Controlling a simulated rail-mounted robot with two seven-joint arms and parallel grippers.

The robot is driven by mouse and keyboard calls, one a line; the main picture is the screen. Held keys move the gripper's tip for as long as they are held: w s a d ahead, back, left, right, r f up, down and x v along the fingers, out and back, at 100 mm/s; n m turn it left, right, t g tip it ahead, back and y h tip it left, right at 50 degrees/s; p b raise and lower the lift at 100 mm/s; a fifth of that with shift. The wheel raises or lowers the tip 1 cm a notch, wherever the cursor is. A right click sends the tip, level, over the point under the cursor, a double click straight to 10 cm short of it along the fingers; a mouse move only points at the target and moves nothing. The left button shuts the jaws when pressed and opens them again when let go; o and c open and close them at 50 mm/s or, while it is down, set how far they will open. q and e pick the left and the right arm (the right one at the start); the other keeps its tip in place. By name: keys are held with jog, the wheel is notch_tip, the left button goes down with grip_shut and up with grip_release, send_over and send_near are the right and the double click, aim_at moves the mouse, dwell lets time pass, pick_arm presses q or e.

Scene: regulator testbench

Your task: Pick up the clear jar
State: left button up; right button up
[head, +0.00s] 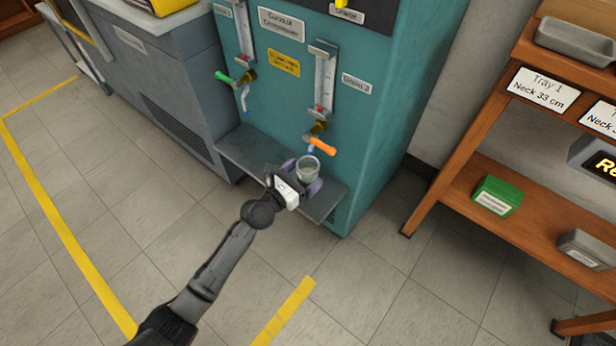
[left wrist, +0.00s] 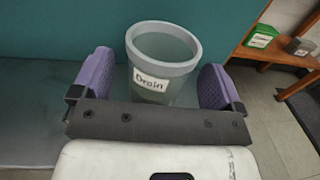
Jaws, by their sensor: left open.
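The clear jar (head: 308,168) stands upright on the low ledge of the teal machine, under the tap with the orange handle. In the left wrist view the jar (left wrist: 163,62) has a grey rim and a white label reading "Drain". My left gripper (head: 304,178) is open, with one purple finger pad on each side of the jar. The jar's lower part is hidden behind the gripper body. My right gripper is not in view.
The teal machine (head: 290,110) rises behind the jar, with an orange tap handle (head: 322,146) just above it and a green tap handle (head: 224,77) to the left. The grey ledge (head: 240,150) is bare to the left. A wooden shelf (head: 470,170) with trays stands right.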

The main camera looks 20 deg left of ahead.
pick_arm(q)
jog(key=shift+x, duration=0.8)
jog(key=shift+s, duration=0.1)
jog(key=c, duration=1.1)
jog(key=shift+r, duration=0.1)
